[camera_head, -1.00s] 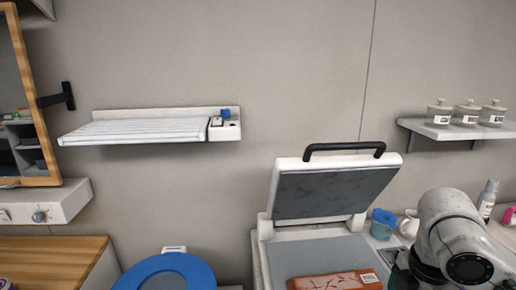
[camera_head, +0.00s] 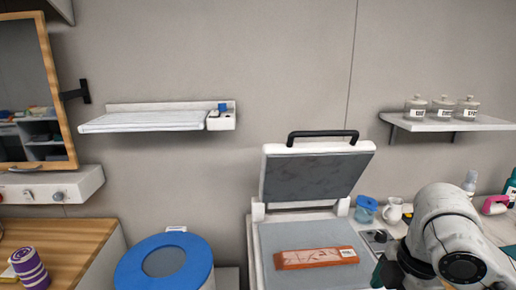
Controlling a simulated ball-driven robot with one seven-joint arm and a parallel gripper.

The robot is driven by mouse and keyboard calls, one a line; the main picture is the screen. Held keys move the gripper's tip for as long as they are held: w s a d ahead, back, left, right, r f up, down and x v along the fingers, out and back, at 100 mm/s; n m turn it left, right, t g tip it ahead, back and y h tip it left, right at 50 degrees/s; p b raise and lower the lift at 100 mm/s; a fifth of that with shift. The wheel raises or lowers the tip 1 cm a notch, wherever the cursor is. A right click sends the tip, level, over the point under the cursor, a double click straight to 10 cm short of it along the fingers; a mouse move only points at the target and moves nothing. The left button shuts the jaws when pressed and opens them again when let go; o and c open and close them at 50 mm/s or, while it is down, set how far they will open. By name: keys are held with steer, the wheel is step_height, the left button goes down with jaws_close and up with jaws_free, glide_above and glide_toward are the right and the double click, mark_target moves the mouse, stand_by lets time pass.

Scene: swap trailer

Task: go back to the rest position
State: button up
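Part of my white arm shows at the lower right, bent beside the open press. My gripper is not in view, so I cannot see its fingers or whether it holds anything. The press has its lid (camera_head: 312,177) tilted up, with a black handle (camera_head: 322,135) on top. On its grey lower plate (camera_head: 285,240) lies a flat reddish-brown packet (camera_head: 316,257) with a pale label at its right end.
A blue-rimmed round bin (camera_head: 130,268) stands left of the press. A wooden counter (camera_head: 75,238) with a purple striped cup (camera_head: 28,266) is at the lower left. A blue-lidded cup (camera_head: 366,208) and white jug (camera_head: 394,212) stand close to my arm. Wall shelves hang above.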

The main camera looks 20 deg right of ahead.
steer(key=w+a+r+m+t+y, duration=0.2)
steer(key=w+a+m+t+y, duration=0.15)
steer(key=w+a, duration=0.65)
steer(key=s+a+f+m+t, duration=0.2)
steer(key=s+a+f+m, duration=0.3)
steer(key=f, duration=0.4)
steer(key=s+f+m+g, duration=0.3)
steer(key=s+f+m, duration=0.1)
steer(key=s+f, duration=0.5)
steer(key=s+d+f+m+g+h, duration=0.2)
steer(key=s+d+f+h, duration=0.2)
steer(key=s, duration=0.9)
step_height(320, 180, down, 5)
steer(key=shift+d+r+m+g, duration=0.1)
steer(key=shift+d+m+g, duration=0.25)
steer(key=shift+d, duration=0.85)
